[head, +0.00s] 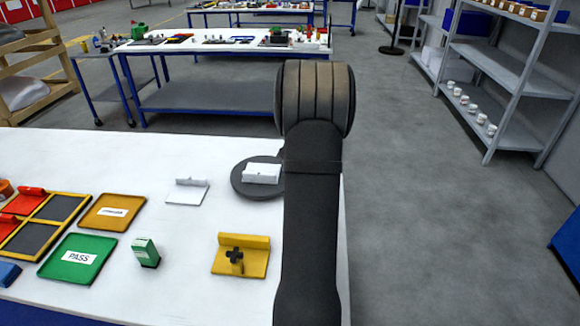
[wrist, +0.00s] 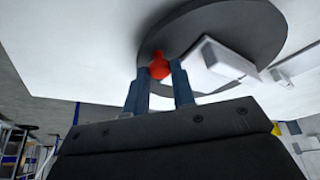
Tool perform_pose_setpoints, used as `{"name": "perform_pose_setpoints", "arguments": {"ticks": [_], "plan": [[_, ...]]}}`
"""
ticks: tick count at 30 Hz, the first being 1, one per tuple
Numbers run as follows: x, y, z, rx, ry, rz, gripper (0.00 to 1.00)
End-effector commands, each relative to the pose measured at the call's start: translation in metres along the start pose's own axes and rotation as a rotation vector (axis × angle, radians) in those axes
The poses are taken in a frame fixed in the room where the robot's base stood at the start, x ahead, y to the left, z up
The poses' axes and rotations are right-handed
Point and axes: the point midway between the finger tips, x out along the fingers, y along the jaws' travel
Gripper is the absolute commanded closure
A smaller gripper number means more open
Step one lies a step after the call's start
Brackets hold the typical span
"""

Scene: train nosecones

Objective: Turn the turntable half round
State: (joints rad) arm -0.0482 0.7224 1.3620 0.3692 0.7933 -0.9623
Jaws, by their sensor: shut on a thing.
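The turntable (head: 240,184) is a dark grey round disc on the white table, left of my arm in the head view. A white block-like fixture (head: 262,173) sits on it. In the wrist view the turntable (wrist: 225,22) fills the upper middle, with the white fixture (wrist: 225,62) on it. A small red knob (wrist: 159,67) is near the disc's edge. My gripper (wrist: 160,74) is shut on the red knob, one finger on each side. In the head view my arm hides the gripper, the knob and the disc's right edge.
Left of the turntable stands a white angled stand (head: 187,192). A yellow fixture with a dark cross-shaped part (head: 240,256), a green-and-white box (head: 146,252), a green PASS tray (head: 78,258) and an orange tray (head: 113,212) lie nearer. The table's right edge is close by.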

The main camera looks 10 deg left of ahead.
Motion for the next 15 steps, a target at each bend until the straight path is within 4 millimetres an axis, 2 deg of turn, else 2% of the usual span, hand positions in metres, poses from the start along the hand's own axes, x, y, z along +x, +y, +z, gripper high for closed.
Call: {"name": "perform_pose_setpoints", "arguments": {"ticks": [15], "plan": [[0.0030, 0.0081, -0.0065, -0.097, 0.000, -0.041, 1.00]]}}
